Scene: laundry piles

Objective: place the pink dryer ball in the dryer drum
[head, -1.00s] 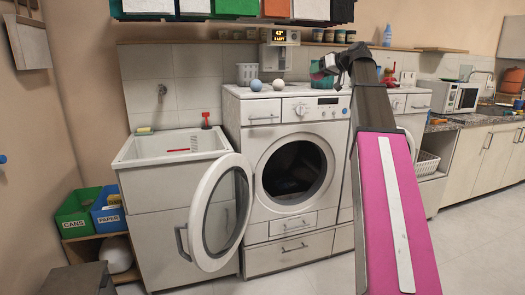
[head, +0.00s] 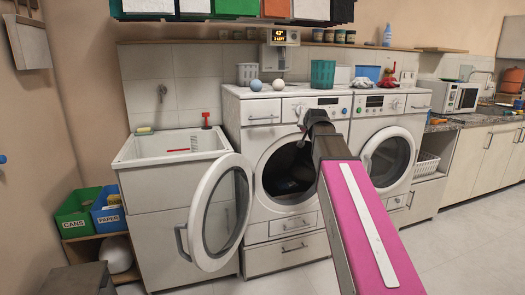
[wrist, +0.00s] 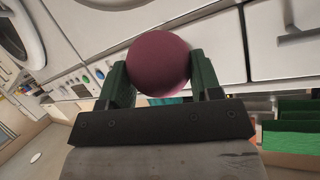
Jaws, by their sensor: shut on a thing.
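The pink dryer ball (wrist: 158,62) is held between the two green fingers of my gripper (wrist: 157,65) in the wrist view. I cannot make the ball out in the head view. The front-loading machine in the middle has its round door (head: 221,212) swung open to the left, showing its dark drum (head: 283,172). In the head view the end of my arm is in front of the upper right of the drum opening, with my gripper (head: 302,140) small and dark there. My arm hides the opening's right edge. I cannot tell how far the ball is from the opening.
A second machine with a shut door (head: 390,157) is on the right. A sink (head: 170,150) stands left, with green (head: 77,214) and blue (head: 108,212) bins beside it.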

